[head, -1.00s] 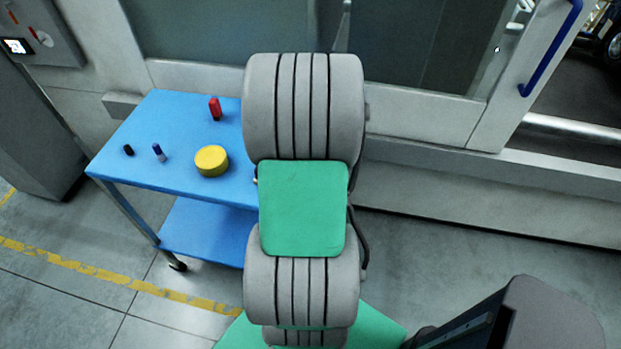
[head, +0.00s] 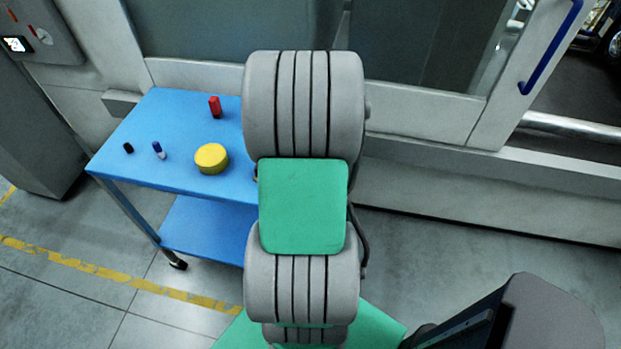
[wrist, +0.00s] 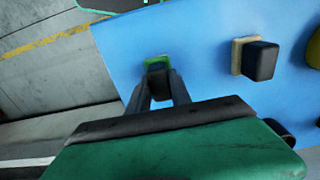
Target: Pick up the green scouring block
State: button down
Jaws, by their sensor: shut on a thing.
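The green scouring block (wrist: 152,61) shows in the wrist view as a small green piece with a dark part, at the tips of my fingers. My gripper (wrist: 160,82) is shut on it, above or at the blue table top (wrist: 208,75). I cannot tell whether the block touches the table. In the head view my own arm hides both the gripper and the block.
A dark block on a tan base (wrist: 257,60) stands right of my gripper. The blue table (head: 190,180) also bears a yellow round thing (head: 211,158), a red thing (head: 215,107), a blue-and-white thing (head: 158,150) and a small black thing (head: 128,148). A wall stands behind.

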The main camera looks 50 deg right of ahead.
jog(key=shift+r+b, duration=0.3)
jog(key=shift+r, duration=0.35)
jog(key=s+d+r+b, duration=0.2)
jog(key=s+r+b, duration=0.1)
jog(key=s+r, duration=0.8)
jog(key=s, duration=0.2)
jog(key=shift+s+d+r, duration=0.35)
jog(key=shift+s, duration=0.05)
jog(key=c, duration=1.8)
grip_release()
grip_shut()
